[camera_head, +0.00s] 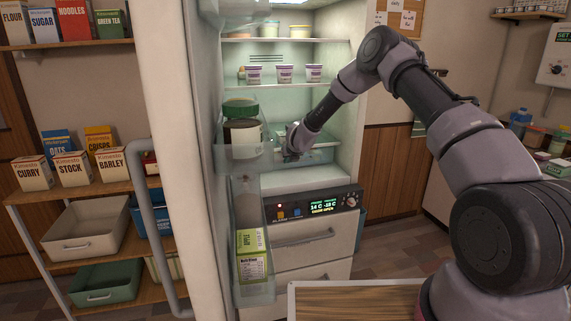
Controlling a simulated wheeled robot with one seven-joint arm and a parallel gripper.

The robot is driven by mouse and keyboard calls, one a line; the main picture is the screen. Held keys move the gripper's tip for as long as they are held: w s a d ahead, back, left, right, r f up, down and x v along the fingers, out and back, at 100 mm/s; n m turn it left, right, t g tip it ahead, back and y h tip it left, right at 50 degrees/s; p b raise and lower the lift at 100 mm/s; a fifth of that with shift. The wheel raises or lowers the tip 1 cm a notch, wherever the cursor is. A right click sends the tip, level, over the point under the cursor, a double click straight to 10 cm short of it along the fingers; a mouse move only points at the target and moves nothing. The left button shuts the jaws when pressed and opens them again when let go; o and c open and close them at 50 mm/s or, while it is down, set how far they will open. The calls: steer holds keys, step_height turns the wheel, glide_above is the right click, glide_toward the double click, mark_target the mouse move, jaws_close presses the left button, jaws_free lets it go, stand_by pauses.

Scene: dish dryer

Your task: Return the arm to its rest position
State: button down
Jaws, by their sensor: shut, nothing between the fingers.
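My gripper (291,142) is at the end of my outstretched arm, inside the open fridge. It is small in view and its fingertips are partly hard to make out. It is shut with nothing held, close to the clear drawer (318,155) at the lower part of the fridge compartment. I cannot tell whether it touches the drawer. My arm reaches in from the right, bent high at the elbow.
The open fridge door (185,150) stands left of my gripper, its shelves holding a jar (242,130) and a green carton (251,255). Yogurt cups (284,74) stand on a shelf above. A wooden-topped surface (350,303) is at the bottom. Shelving stands left.

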steer(key=s+d+r+n, duration=0.3)
steer(key=s+r+n, duration=0.25)
steer(key=r, duration=0.55)
steer(key=s+d+r+n+y, duration=0.1)
steer(key=s+d+r+n, duration=0.2)
steer(key=s+r+n, duration=0.5)
steer(key=s+d+r+n, duration=0.2)
steer(key=s+d+r, duration=0.25)
steer(key=r, duration=0.85)
steer(key=s+d+r+n+g, duration=0.1)
steer(key=s+d+r+n, duration=0.2)
steer(key=s, duration=0.4)
steer(key=s+d+r+n, duration=0.3)
steer(key=s+d, duration=0.1)
steer(key=s, duration=0.4)
steer(key=s+d+n, duration=0.3)
steer(key=s, duration=0.6)
steer(key=s+d+n+g+h, duration=0.1)
steer(key=s+d+n, duration=0.3)
steer(key=s, duration=0.6)
steer(key=shift+f+h, duration=0.25)
steer(key=shift+h, duration=0.05)
